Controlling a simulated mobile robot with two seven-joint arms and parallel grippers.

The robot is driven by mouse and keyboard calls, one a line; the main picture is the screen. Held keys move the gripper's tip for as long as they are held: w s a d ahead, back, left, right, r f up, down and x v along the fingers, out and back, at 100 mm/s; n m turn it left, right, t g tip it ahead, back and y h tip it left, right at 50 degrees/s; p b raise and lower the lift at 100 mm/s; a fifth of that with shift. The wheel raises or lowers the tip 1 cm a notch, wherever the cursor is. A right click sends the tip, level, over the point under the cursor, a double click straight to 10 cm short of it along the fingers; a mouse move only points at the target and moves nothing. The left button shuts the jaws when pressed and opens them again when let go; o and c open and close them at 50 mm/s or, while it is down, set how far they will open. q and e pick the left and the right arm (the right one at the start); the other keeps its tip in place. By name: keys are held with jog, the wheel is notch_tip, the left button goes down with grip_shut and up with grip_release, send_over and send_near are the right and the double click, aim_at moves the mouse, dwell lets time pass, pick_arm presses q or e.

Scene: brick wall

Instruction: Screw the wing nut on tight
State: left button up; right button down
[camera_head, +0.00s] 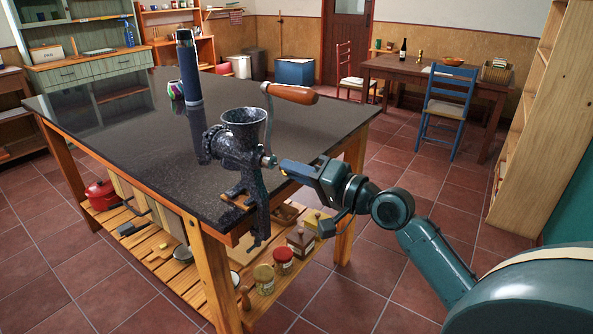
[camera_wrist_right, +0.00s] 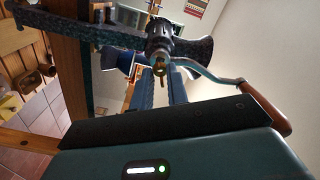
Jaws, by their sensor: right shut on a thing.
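A dark speckled meat grinder (camera_head: 243,148) is clamped upright at the table's right edge. Its crank (camera_head: 268,122) rises from the hub to a wooden handle (camera_head: 291,94). My right gripper (camera_head: 284,167) reaches the hub from the right. In the right wrist view its two blue-grey fingers (camera_wrist_right: 162,84) are shut on the small brass wing nut (camera_wrist_right: 160,75), in front of the crank hub (camera_wrist_right: 160,45). The fingers hide part of the nut, so how close it sits to the hub cannot be told. My left gripper is not in view.
The dark-topped table (camera_head: 130,130) also holds a tall blue flask (camera_head: 189,70) and a small colourful cup (camera_head: 175,90), both away from the grinder. Jars (camera_head: 283,262) stand on the shelf below. Tiled floor is open to the right, before a blue chair (camera_head: 447,105).

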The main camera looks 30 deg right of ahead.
jog(key=shift+w+a, duration=0.1)
jog(key=shift+w, duration=0.05)
jog(key=shift+w+p, duration=0.25)
jog(key=shift+p, duration=0.05)
dwell(0.8)
jog(key=shift+w+a+p, duration=0.15)
jog(key=shift+w+p, duration=0.1)
jog(key=shift+p, duration=0.1)
dwell(0.5)
jog(key=shift+w+a, duration=0.1)
jog(key=shift+w, duration=0.15)
dwell(0.6)
